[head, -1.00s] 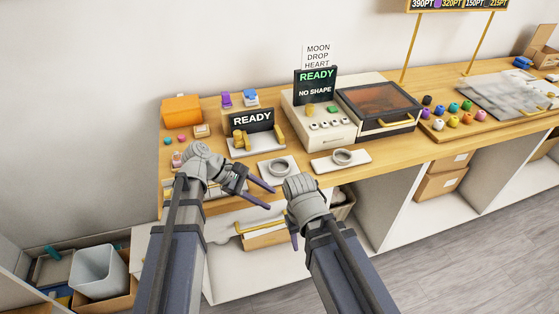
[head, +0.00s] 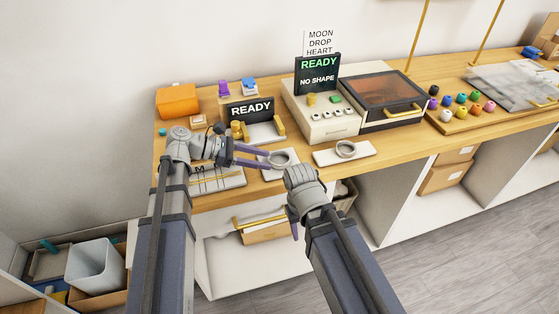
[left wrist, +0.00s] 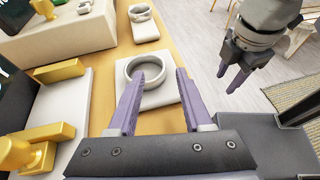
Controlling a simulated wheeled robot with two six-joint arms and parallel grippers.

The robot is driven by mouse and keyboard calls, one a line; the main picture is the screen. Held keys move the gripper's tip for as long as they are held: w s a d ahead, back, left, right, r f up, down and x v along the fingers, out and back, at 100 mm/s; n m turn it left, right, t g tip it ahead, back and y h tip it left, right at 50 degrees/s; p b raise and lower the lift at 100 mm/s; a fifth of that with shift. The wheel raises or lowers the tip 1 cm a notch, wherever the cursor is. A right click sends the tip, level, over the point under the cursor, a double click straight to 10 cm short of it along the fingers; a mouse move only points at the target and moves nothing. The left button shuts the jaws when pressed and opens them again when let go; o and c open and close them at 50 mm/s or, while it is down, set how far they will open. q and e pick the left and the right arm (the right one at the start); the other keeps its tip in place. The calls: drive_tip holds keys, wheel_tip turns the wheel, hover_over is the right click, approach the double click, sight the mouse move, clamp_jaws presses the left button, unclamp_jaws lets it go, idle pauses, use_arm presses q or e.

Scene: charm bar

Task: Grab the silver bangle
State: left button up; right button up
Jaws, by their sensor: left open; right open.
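A plain grey-silver bangle (head: 281,158) lies on a small white tray (head: 267,175) near the counter's front edge. It also shows in the left wrist view (left wrist: 136,67). My left gripper (head: 269,158) is open and empty, its purple fingers reaching to the bangle's near side. In the left wrist view the fingertips (left wrist: 161,73) are at the bangle's near rim; I cannot tell whether they touch. A second grey ring (head: 345,149) lies on another white tray (head: 322,158) to the right. My right gripper (head: 295,231) hangs in front of the counter; it also shows in the left wrist view (left wrist: 230,77).
A black READY sign (head: 250,111) and a gold-handled device (head: 262,132) stand behind the left arm. A cream machine (head: 340,128) stands behind the trays. Several coloured beads (head: 461,98) sit farther right. Open floor lies in front right.

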sight(277, 165)
use_arm(q)
drive_tip(key=b+x, duration=0.1)
drive_tip(key=x, duration=0.3)
drive_tip(key=shift+s+d+f+b, duration=0.1)
drive_tip(key=shift+d+f+b, duration=0.1)
drive_tip(key=shift+b, duration=0.2)
drive_tip(key=shift+d, duration=0.3)
drive_tip(key=shift+c, duration=0.4)
clamp_jaws()
